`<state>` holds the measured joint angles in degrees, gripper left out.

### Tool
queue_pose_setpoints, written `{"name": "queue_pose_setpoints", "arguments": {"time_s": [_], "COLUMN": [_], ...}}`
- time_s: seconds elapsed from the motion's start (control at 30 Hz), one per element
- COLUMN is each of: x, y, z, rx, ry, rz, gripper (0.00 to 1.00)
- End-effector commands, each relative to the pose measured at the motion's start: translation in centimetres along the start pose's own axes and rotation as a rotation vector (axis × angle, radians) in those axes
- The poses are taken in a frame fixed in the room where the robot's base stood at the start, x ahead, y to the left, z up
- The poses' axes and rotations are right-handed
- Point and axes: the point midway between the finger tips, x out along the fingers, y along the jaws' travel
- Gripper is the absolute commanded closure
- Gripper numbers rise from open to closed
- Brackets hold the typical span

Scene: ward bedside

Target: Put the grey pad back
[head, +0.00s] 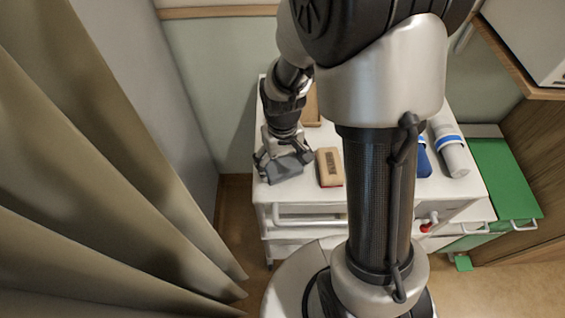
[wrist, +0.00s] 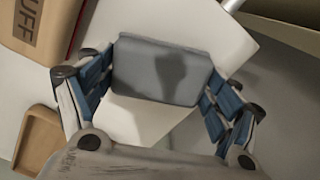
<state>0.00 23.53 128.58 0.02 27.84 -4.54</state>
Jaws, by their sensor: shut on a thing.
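The grey pad (head: 285,168) is a small block with rounded corners, near the front left corner of the white trolley top (head: 325,206). My gripper (head: 283,157) points down and is shut on the pad. In the wrist view the grey pad (wrist: 160,75) sits between the two blue-lined fingers of my gripper (wrist: 160,85), with a dark shadow across its face. I cannot tell whether the pad touches the trolley top or hangs just above it.
A tan box with a red base (head: 329,168) lies just right of the pad; its lettering (wrist: 35,25) ends in "UFF". A wooden tray (head: 312,106) is behind. A curtain (head: 90,150) hangs left.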

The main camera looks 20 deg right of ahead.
Motion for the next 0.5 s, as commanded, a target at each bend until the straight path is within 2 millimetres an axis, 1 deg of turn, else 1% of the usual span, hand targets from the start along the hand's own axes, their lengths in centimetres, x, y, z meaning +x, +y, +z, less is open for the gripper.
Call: {"name": "queue_pose_setpoints", "arguments": {"time_s": [0.1,0.13,0.37,0.5], "x": [0.11,0.16,0.07,0.07], "y": [0.00,0.00,0.00,0.00], "z": [-0.01,0.00,-0.02,-0.02], "rx": [0.000,0.000,0.000,0.000], "ry": [0.000,0.000,0.000,0.000], "rz": [0.000,0.000,0.000,0.000], "gripper": [0.40,0.17,0.01,0.00]}}
